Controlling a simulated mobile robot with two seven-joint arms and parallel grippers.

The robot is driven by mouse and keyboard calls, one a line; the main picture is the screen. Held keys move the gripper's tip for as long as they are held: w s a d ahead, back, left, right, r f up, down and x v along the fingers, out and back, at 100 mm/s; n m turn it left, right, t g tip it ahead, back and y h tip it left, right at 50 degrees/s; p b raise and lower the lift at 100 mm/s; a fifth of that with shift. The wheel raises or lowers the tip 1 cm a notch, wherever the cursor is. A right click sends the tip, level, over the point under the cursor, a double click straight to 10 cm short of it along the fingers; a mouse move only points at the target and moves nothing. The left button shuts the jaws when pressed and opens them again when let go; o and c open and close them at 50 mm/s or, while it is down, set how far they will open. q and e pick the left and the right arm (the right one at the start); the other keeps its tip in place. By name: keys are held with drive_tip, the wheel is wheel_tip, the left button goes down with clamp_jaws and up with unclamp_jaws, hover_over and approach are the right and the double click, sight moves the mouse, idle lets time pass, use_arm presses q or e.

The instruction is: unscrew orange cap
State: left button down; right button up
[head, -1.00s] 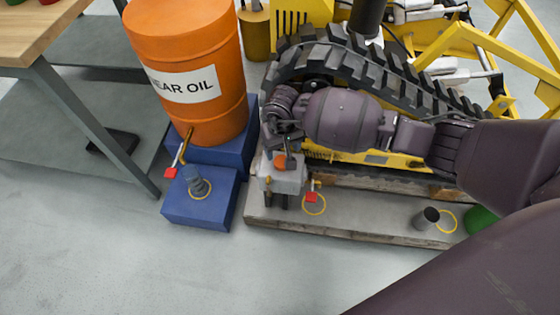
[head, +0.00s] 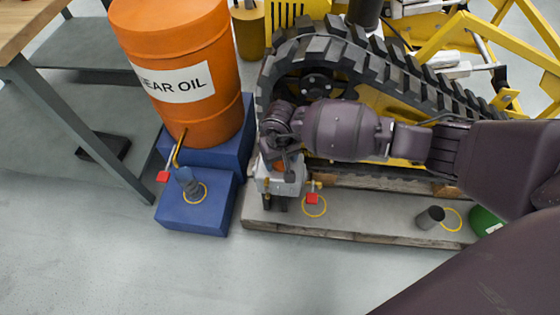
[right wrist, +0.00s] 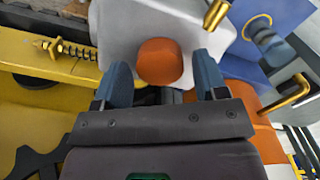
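The orange cap (right wrist: 160,60) is a short round cap on top of a light grey housing (right wrist: 118,30), which also shows in the head view (head: 290,187) at the near end of the tracked carrier. My right gripper (right wrist: 161,76) is open, with one blue-grey finger on each side of the cap. Gaps show between the cap and both fingers, so it is not gripped. In the head view the right gripper (head: 282,160) is over the housing and hides most of the cap. My left gripper is not in view.
A yellow tracked carrier (head: 318,86) stands on a low grey platform (head: 370,213). To the left are an orange gear oil drum (head: 205,115) on a blue stand (head: 200,212), and a wooden-topped table (head: 30,20). A red-handled valve (head: 312,198) sits beside the housing. The front floor is clear.

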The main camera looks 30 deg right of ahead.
drive_tip(key=c, duration=0.5)
drive_tip(key=shift+d+n, duration=0.1)
drive_tip(key=shift+n, duration=0.8)
drive_tip(key=n, duration=0.3)
drive_tip(key=shift+n, duration=0.3)
drive_tip(key=n, duration=0.4)
drive_tip(key=shift+n, duration=0.7)
drive_tip(key=shift+a+n, duration=0.3)
drive_tip(key=shift+n, duration=0.1)
drive_tip(key=shift+d+n, duration=0.1)
drive_tip(key=shift+n, duration=0.2)
drive_tip(key=shift+s+a+n, duration=0.15)
drive_tip(key=shift+a+n, duration=0.1)
drive_tip(key=shift+n, duration=0.05)
drive_tip(key=shift+c, duration=0.2)
